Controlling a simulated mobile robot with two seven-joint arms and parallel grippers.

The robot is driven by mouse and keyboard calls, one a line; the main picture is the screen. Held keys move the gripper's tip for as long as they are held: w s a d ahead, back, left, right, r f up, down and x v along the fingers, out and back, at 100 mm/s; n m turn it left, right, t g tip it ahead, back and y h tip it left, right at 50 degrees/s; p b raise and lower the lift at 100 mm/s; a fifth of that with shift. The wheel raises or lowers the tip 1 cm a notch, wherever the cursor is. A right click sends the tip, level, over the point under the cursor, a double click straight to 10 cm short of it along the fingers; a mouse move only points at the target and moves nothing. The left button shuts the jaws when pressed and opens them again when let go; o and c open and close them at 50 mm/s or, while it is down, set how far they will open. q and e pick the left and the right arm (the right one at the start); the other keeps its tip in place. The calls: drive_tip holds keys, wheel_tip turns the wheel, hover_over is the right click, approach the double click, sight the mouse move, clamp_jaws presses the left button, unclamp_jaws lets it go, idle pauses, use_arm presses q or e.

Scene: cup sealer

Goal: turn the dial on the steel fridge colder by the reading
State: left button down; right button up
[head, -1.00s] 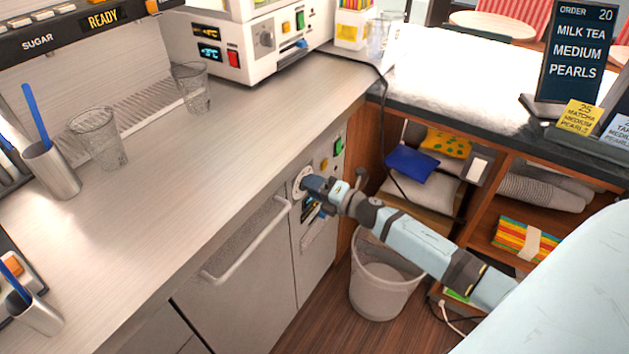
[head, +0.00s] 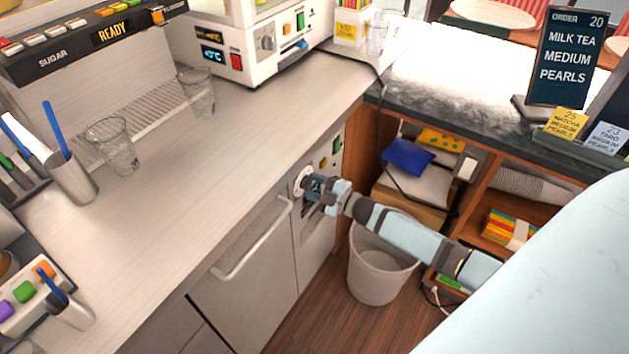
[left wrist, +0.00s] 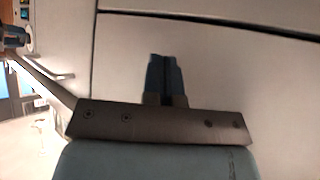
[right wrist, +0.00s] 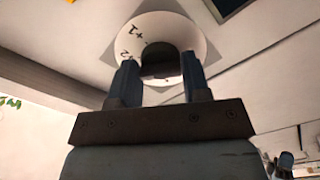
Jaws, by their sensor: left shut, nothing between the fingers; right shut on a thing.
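The steel fridge (head: 245,290) stands under the counter, with a bar handle on its door and a control panel at its right. Its dial is a white disc with printed numbers and a dark knob; the disc (right wrist: 200,42) shows best in the right wrist view. My right gripper (head: 308,184) is shut on the dial's knob (right wrist: 160,62), one finger on each side of it. The gripper hides most of the dial and part of the panel display in the head view. My left gripper (left wrist: 166,75) is shut and empty, facing a plain pale panel; it is not in the head view.
The counter (head: 220,150) above holds clear cups (head: 113,145), a steel holder (head: 72,178) and a sealer machine (head: 265,40). A bin (head: 378,270) stands on the floor under my right arm. Open shelves (head: 490,195) lie to the right.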

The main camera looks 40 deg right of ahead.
drive_tip(key=shift+m+p, duration=0.6)
drive_tip(key=shift+m, duration=0.9)
drive_tip(key=o, duration=0.9)
drive_tip(key=v, duration=1.3)
drive_tip(key=shift+s+d, duration=0.15)
drive_tip(key=shift+s, duration=0.25)
drive_tip(key=shift+f, duration=0.1)
